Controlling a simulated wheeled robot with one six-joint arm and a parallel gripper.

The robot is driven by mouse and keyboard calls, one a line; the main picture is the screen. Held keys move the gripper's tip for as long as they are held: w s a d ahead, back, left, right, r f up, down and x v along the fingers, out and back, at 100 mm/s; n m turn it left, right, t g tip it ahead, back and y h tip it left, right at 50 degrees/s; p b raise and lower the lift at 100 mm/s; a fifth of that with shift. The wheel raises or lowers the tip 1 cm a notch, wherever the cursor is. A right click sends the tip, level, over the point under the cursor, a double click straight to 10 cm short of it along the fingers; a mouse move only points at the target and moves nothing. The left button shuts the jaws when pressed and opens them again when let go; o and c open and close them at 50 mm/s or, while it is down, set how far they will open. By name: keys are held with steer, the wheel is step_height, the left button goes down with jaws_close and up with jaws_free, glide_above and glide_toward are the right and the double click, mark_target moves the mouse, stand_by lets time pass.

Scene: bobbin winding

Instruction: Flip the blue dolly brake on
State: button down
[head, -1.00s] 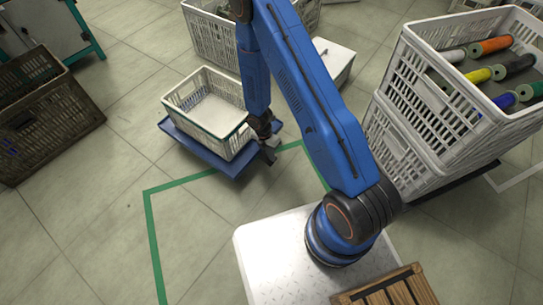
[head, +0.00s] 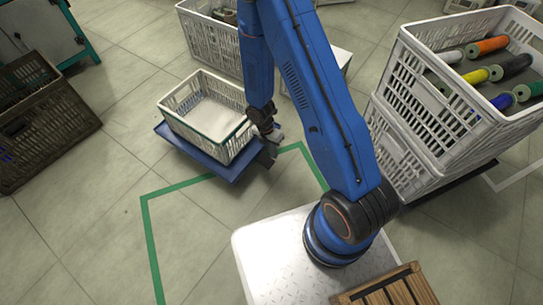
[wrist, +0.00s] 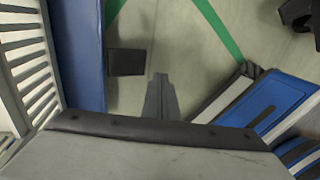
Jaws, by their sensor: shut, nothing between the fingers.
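The blue dolly (head: 197,152) stands on the floor left of my arm and carries a white crate (head: 228,131). In the wrist view the dolly's blue edge (wrist: 80,45) runs down the left side. A dark, flat tab (wrist: 127,62), which looks like the brake pedal, sticks out from that edge. My gripper (wrist: 161,98) is shut and empty, just right of the tab and apart from it in the picture. In the head view my gripper (head: 276,136) is at the dolly's right corner. Whether the brake is on or off cannot be told.
Stacked white crates (head: 455,100) with coloured bobbins stand at the right. A brown crate (head: 40,120) stands at the far left. Another white crate (head: 212,45) is behind the dolly. Green floor tape (head: 150,240) and open floor lie in front.

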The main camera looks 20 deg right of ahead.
steer(key=shift+s+d+r, duration=0.15)
steer(key=shift+s+r, duration=0.05)
steer(key=shift+r, duration=0.75)
steer(key=shift+s+d+r, duration=0.15)
steer(key=shift+s+r, duration=0.05)
steer(key=shift+r, duration=0.7)
steer(key=shift+s+d+r, duration=0.15)
steer(key=shift+s+r, duration=0.05)
steer(key=shift+r, duration=0.75)
